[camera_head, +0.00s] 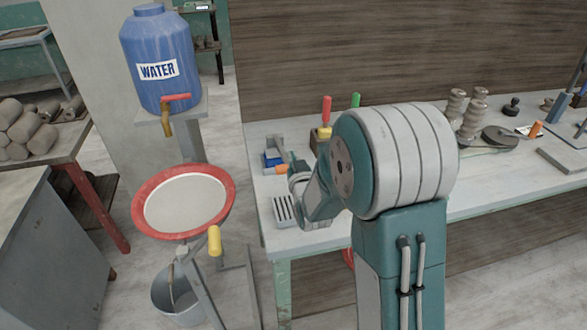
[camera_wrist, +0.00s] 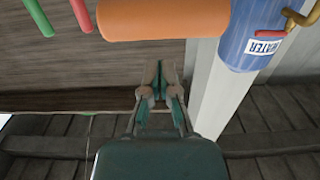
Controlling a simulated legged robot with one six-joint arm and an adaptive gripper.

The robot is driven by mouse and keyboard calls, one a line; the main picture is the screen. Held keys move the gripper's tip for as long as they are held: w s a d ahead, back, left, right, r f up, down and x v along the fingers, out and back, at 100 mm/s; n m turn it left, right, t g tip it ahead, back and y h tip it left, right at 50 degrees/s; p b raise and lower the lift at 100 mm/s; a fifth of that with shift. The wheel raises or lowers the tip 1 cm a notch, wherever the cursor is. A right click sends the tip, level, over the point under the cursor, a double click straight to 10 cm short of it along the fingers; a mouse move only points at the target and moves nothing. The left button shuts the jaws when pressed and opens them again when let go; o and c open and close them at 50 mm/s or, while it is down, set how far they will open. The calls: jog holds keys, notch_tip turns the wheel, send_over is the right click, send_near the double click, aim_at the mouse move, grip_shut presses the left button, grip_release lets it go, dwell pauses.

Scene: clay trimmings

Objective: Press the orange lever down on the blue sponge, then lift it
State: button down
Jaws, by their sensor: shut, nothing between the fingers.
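The orange lever handle (camera_wrist: 165,18) fills the top of the wrist view, very near the camera. My gripper (camera_wrist: 159,68) is shut and empty, with its fingertips just below the handle in that picture; I cannot tell whether they touch it. In the head view, the orange handle (camera_head: 281,169) shows small at the left end of the bench, just left of my wrist. A blue block (camera_head: 271,160), probably the sponge, sits beside it with a grey part above. My wrist hides my fingertips in the head view. The sponge is not clear in the wrist view.
A slotted grey piece (camera_head: 284,212) lies at the front left of the bench (camera_head: 262,197). Red (camera_head: 326,110) and green-handled (camera_head: 354,100) tools stand behind my arm. Left of the bench are a red-rimmed basin (camera_head: 143,185) and a blue water barrel (camera_head: 155,45).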

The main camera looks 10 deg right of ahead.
jog(key=s+f, duration=0.1)
jog(key=s, duration=0.1)
jog(key=s+f, duration=0.2)
jog(key=s, duration=0.1)
jog(key=s+f, duration=0.2)
jog(key=s, duration=0.1)
jog(key=shift+f, duration=0.1)
jog(key=s+r+g, duration=0.6)
jog(key=r, duration=0.3)
jog(key=s+r+g, duration=0.2)
jog(key=s+g, duration=0.1)
jog(key=s, duration=0.7)
jog(key=s+r+g, duration=0.2)
jog(key=s+g, duration=0.1)
jog(key=s, duration=0.7)
jog(key=shift+s+r, duration=0.3)
jog(key=shift+w, duration=0.15)
